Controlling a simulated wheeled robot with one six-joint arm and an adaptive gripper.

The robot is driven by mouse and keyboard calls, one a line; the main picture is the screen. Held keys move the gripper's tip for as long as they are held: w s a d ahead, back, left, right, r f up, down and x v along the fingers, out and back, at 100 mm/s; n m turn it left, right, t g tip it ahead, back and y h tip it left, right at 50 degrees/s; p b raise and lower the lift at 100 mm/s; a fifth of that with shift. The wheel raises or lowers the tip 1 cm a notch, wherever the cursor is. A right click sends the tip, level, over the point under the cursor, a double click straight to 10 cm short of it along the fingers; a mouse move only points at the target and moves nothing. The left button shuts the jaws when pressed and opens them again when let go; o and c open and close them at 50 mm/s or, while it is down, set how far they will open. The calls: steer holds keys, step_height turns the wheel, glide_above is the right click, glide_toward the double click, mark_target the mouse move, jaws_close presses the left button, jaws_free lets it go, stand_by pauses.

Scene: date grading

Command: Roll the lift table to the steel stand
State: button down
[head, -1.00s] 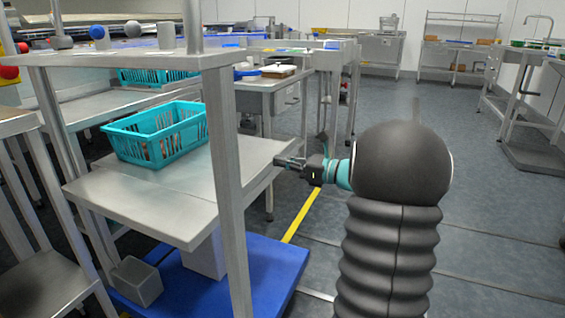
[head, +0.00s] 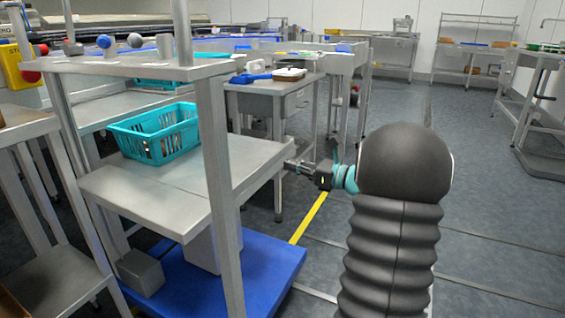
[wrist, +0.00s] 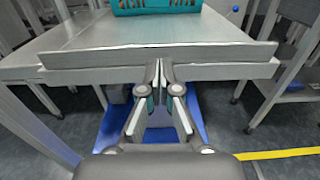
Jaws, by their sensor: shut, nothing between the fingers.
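The lift table has a flat steel top (head: 135,195) over a blue base (head: 262,268) with a pale column between them. A teal slatted basket (head: 155,135) sits on the top. My gripper (head: 290,166) is at the top's right-hand edge. In the wrist view my gripper (wrist: 160,100) is shut and empty, its fingers pointing at the raised edge (wrist: 160,55) of the top; whether they touch it I cannot tell. A steel stand with an upper shelf (head: 130,68) rises at the left, and its front post (head: 222,190) crosses in front of the lift table.
A steel table (head: 40,130) stands close at the far left. Another bench (head: 540,60) is at the right. Open floor (head: 480,200) with a yellow line (head: 310,217) lies to the right.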

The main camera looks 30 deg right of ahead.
steer(key=v, duration=0.9)
steer(key=shift+p, duration=0.3)
steer(key=shift+s+d, duration=0.1)
steer(key=s+a+f+n+g+h, duration=0.25)
steer(key=s+f+n+g, duration=0.2)
steer(key=f, duration=0.55)
steer(key=s+a+f+n+g+p, duration=0.1)
steer(key=s+a+f+n+g, duration=0.1)
steer(key=s+a+n+g, duration=0.45)
steer(key=s+a+r+n+h+p, duration=0.1)
steer(key=s+a+r+n+h, duration=0.1)
steer(key=s+a+r+n, duration=0.2)
steer(key=s+a+r+n+t+h+p, duration=0.1)
steer(key=s+a+r+n+h+p, duration=0.1)
steer(key=a+n, duration=0.6)
steer(key=s+a+r+n+h+p, duration=0.2)
steer(key=s+a+r+n+h, duration=0.1)
steer(key=s+a+r+n, duration=0.2)
steer(key=a+r+n, duration=0.1)
steer(key=a+r, duration=0.1)
steer(key=a, duration=0.1)
steer(key=shift+s+a+t, duration=0.25)
steer(key=shift+s+t, duration=0.05)
steer(key=shift+s, duration=0.05)
